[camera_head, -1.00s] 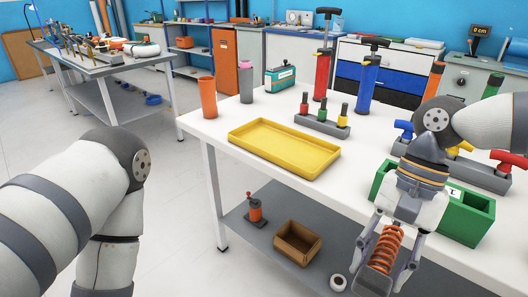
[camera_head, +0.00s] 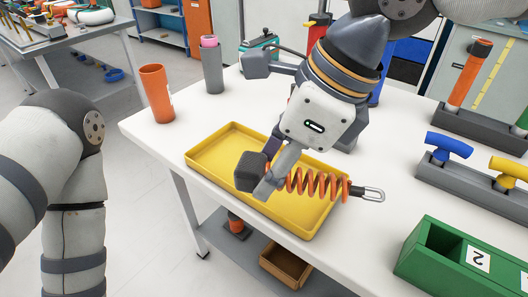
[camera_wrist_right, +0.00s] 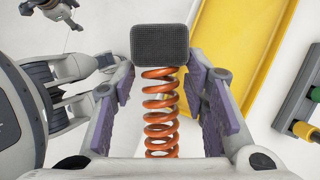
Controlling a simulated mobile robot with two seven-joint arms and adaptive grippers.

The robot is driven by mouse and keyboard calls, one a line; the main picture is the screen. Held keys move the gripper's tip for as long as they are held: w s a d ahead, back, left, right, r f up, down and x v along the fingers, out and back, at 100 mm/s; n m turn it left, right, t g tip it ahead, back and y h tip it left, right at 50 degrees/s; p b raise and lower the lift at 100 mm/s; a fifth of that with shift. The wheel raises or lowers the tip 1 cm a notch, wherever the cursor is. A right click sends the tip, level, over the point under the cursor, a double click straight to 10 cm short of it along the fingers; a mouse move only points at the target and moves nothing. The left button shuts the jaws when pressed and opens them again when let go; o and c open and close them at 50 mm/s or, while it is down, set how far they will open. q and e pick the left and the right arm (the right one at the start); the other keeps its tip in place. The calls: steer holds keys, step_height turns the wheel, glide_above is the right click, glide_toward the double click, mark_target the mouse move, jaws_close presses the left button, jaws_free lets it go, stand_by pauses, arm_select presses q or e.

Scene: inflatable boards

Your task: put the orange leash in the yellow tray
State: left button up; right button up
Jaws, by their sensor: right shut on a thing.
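The orange coiled leash (camera_head: 318,185) hangs in my right gripper (camera_head: 278,172), with its metal clip to the right. In the right wrist view, the coil (camera_wrist_right: 160,115) lies between the purple-padded fingers, with a dark textured cuff (camera_wrist_right: 160,45) at its far end. The yellow tray (camera_head: 215,153) stands on the white table. In the head view, the leash appears over the tray's right part, and the clip reaches past its rim. Its exact height cannot be told. The tray (camera_wrist_right: 235,45) also shows at the upper right of the wrist view.
An orange cup (camera_head: 156,93) and a grey cylinder (camera_head: 213,68) stand behind the tray. A green numbered box (camera_head: 470,255) and grey holders with coloured handles (camera_head: 450,146) stand to the right. A brown box (camera_head: 285,265) is on the lower shelf.

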steer(key=w+f, duration=0.3)
steer(key=w, duration=0.1)
steer(key=w+f+b, duration=0.1)
steer(key=w+f, duration=0.2)
steer(key=w, duration=0.1)
steer(key=w+f+b, duration=0.1)
steer(key=w+f, duration=0.2)
steer(key=w, duration=0.1)
steer(key=shift+a, duration=0.4)
arm_select(q)
steer(key=shift+g, duration=0.7)
steer(key=shift+s+f, duration=0.75)
steer(key=shift+s, duration=0.2)
steer(key=shift+s+f, duration=0.7)
steer(key=shift+s, duration=0.2)
arm_select(e)
steer(key=shift+w+f, duration=0.2)
steer(key=shift+f, duration=0.7)
steer(key=shift+w+f, duration=0.15)
steer(key=shift+f, duration=0.75)
steer(key=shift+f, duration=0.2)
steer(key=o, duration=1.2)
steer(key=shift+r, duration=0.1)
arm_select(q)
steer(key=shift+w+r, duration=0.35)
steer(key=shift+r, duration=0.05)
arm_select(e)
steer(key=v, duration=1.2)
steer(key=shift+r, duration=0.1)
